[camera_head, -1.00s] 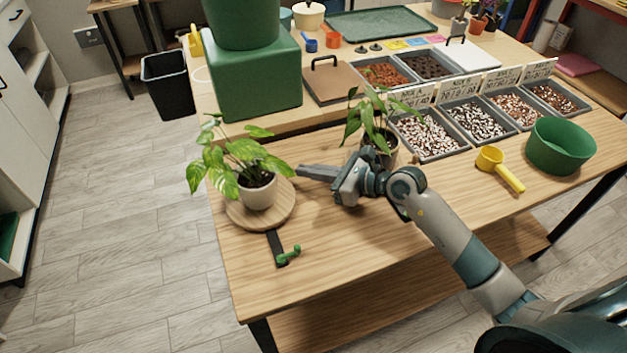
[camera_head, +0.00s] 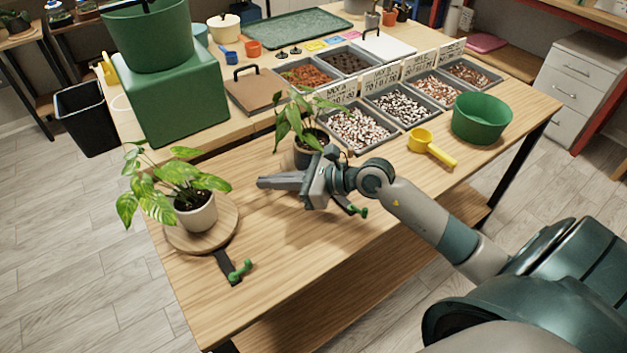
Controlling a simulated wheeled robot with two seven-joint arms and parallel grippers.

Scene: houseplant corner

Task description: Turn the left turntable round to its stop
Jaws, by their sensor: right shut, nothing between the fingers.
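The left turntable (camera_head: 225,234) is a round wooden disc near the table's left edge. A variegated green plant (camera_head: 165,187) in a pale pot (camera_head: 197,215) stands upright on it. A dark strip with a green handle (camera_head: 240,270) projects from the disc towards the table's front. My right gripper (camera_head: 262,183) is shut and empty, pointing left. Its fingertips are beside the turntable on the right, apart from the disc and the handle. A second green handle (camera_head: 355,209) shows just below my right wrist; what it is fixed to is mostly hidden. My left gripper is out of view.
A second plant (camera_head: 295,121) in a dark pot stands close behind my right gripper. Pebble trays (camera_head: 358,131), a yellow scoop (camera_head: 432,147) and a green bowl (camera_head: 482,119) lie further right. A large green box (camera_head: 172,95) stands behind.

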